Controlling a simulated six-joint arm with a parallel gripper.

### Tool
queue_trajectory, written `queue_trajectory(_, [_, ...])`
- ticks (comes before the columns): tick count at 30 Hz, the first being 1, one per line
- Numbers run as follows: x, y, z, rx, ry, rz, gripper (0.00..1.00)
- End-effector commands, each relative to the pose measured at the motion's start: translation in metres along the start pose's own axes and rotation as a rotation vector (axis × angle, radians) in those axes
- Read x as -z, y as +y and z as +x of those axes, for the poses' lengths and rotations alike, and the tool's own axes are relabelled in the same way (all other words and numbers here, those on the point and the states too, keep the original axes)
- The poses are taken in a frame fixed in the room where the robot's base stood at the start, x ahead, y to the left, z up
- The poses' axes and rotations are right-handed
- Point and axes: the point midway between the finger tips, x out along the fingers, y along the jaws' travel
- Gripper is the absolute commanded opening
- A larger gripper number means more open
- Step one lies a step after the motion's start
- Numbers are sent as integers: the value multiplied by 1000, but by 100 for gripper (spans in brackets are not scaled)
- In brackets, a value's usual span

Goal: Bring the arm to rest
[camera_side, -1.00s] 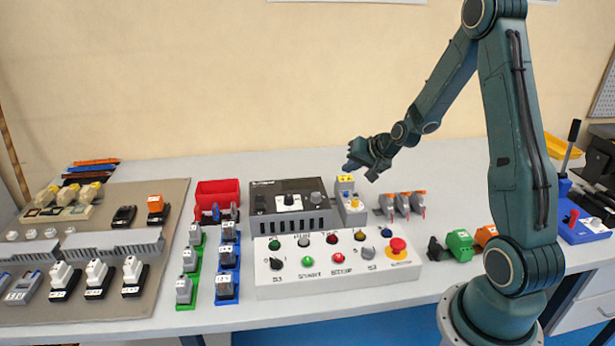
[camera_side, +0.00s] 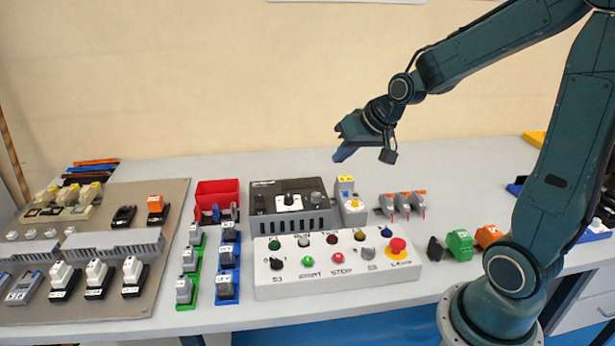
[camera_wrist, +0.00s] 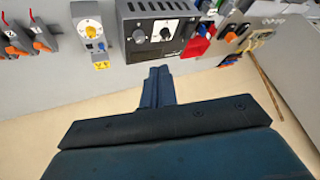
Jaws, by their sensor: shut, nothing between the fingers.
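My gripper (camera_side: 341,152) is shut and empty. It hangs in the air above the back of the table, over the dark control unit (camera_side: 290,203) and the small grey module with a yellow knob (camera_side: 350,204). It points down and to the left and touches nothing. In the wrist view my shut fingers (camera_wrist: 158,84) show in the middle, with the control unit (camera_wrist: 160,28) and the yellow-knob module (camera_wrist: 91,31) beyond them.
A white button box (camera_side: 335,268) with a red emergency button (camera_side: 397,246) stands in front. A red bin (camera_side: 217,195) and a board of switches (camera_side: 90,250) are at left. Orange-lever parts (camera_side: 402,204) and green and orange blocks (camera_side: 460,242) are at right. The air around the gripper is free.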

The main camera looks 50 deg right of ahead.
Motion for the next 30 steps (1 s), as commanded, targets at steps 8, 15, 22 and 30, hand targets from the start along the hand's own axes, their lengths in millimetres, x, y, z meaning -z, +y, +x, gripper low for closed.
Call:
queue_trajectory(8, [-36, -32, -57, -10, -47, -160, 0])
queue_trajectory(15, [-73, -45, -101, -18, -83, -275, 0])
queue_trajectory(22, [-111, -46, -138, -18, -117, -370, 0])
queue_trajectory(30, [-140, -40, -162, -15, -144, -430, 0])
